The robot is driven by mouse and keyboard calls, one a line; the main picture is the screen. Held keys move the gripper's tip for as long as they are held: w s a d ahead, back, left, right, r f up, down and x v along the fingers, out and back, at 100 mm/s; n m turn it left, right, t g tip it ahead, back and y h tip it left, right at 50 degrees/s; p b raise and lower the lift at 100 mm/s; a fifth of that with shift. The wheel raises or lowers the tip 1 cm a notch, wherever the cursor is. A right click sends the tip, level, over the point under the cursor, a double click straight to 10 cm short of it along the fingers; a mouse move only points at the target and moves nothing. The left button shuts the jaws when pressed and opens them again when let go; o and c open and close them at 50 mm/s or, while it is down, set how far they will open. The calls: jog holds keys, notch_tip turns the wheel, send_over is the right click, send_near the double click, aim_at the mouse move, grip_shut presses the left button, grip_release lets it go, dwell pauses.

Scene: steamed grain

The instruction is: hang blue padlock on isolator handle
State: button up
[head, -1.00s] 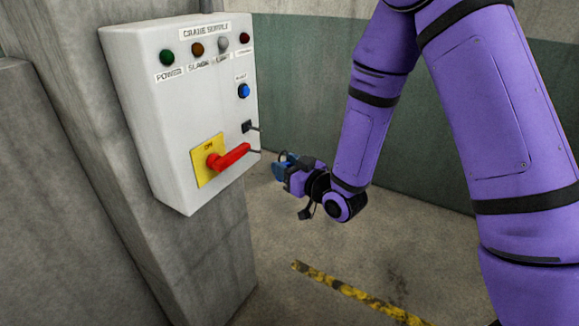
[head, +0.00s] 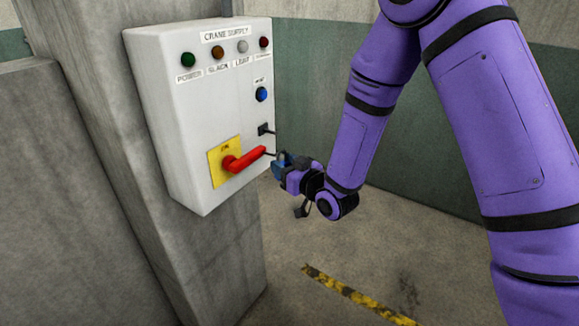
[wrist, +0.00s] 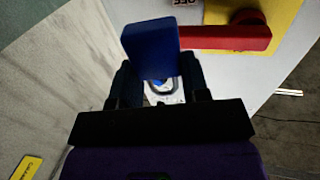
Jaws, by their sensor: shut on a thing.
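The blue padlock (wrist: 151,47) is held between the fingers of my gripper (wrist: 160,85) in the wrist view. In the head view my gripper (head: 283,167) is just right of the red isolator handle (head: 246,159), and the padlock there is small and hard to make out. The red handle also shows in the wrist view (wrist: 225,38), close to the padlock's right side. It sits on a yellow plate (head: 219,174) on the white panel box and points right and slightly up. I cannot tell whether padlock and handle touch. The padlock's shackle is mostly hidden.
The white panel box (head: 190,120) is on a concrete pillar (head: 222,255). It carries several lamps, a blue button (head: 262,94) and a black fitting (head: 265,129) with a thin rod above the handle. Open floor (head: 330,245) lies below my gripper.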

jog(key=shift+w+a+f, duration=0.35)
jog(key=shift+w+a, duration=0.3)
jog(key=shift+a, duration=0.2)
jog(key=shift+w+a+f, duration=0.3)
jog(key=shift+w+a, duration=0.35)
jog(key=shift+a, duration=0.15)
jog(key=o, duration=1)
jog(key=shift+o, duration=0.2)
jog(key=shift+s+a, duration=0.1)
